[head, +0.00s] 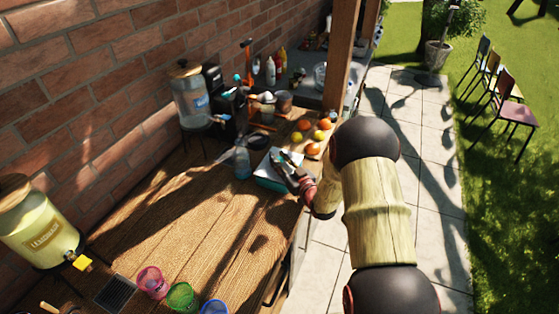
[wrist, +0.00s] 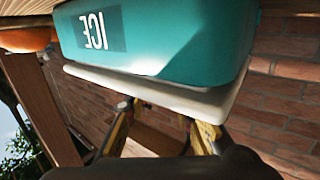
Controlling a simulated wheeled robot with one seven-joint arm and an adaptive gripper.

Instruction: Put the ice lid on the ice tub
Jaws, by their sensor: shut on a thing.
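The teal ice tub (head: 268,184) stands on the wooden table near its right edge. It also shows in the wrist view (wrist: 190,35), where its ICE label appears upside down. The white ice lid (head: 266,168) lies over the tub's top in the head view. In the wrist view the lid (wrist: 150,90) runs along the tub's rim, very close to it; I cannot tell whether it is fully seated. My gripper (head: 284,163) is shut on the lid, and its fingers (wrist: 162,122) reach the lid from the side away from the tub. The tub's inside is hidden.
A glass dispenser (head: 190,98) and a yellow one (head: 40,222) stand by the brick wall. Coloured cups (head: 182,295) are at the front; the table's middle is clear.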

